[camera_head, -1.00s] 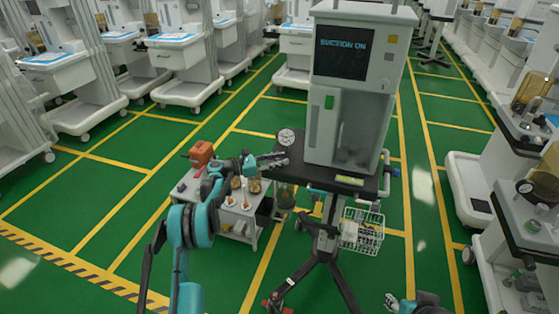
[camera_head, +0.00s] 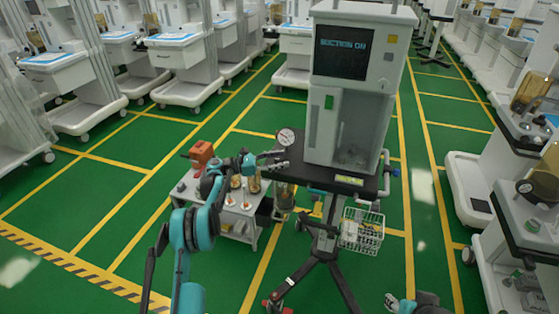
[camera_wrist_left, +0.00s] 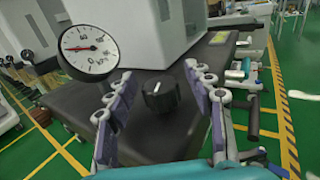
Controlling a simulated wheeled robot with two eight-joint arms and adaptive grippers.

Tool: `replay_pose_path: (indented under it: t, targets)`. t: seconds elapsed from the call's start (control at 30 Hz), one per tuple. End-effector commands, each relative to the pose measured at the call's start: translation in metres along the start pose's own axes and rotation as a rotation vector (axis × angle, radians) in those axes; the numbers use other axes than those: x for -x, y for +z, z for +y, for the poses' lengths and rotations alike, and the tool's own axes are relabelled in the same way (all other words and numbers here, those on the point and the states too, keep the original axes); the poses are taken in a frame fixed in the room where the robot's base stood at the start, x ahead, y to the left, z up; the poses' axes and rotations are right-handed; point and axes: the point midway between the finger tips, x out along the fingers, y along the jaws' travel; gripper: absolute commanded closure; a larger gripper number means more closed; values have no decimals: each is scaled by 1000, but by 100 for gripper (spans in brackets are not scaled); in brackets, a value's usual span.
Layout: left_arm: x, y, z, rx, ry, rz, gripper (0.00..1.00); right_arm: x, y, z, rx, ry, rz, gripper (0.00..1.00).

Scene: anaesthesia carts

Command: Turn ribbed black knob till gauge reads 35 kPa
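The ribbed black knob (camera_wrist_left: 160,93) stands up from the dark shelf in the left wrist view, with a pale mark on its top. My left gripper (camera_wrist_left: 159,78) is open, with its purple-padded fingers on either side of the knob and gaps between. In the head view the left gripper (camera_head: 272,160) is at the shelf's left edge, and the knob cannot be made out. The round white gauge (camera_wrist_left: 90,50) has a red needle pointing left; its exact reading is too small to tell. The gauge also shows in the head view (camera_head: 286,137). My right gripper (camera_head: 398,302) is partly cut off at the bottom.
The suction unit (camera_head: 358,85) displays "SUCTION ON" and stands on the dark shelf (camera_head: 345,182). A white wire basket (camera_head: 362,232) hangs below. A small trolley (camera_head: 237,215) with an orange device (camera_head: 201,154) is at left. Green floor is open in front.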

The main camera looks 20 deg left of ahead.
Motion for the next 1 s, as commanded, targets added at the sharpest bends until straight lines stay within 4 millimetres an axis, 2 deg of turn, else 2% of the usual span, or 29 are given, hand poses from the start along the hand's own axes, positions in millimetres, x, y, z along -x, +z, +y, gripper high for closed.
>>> replay_pose_path:
  t: [0.13,0.23,0.5,0.7,0.83,1.0]
  targets:
    - [4,0,0,0,1,0,47,0,0,0,0,0,0,60]
    - [16,0,1,0,2,0,47,0,0,0,0,0,0,60]
    - [75,0,1,0,4,0,47,0,0,0,0,0,0,60]
    - [108,0,0,0,1,0,47,0,0,0,0,0,0,60]
    - [118,0,0,0,1,0,47,0,0,0,0,0,0,60]
    - [120,0,0,0,0,0,47,0,0,0,0,0,0,60]
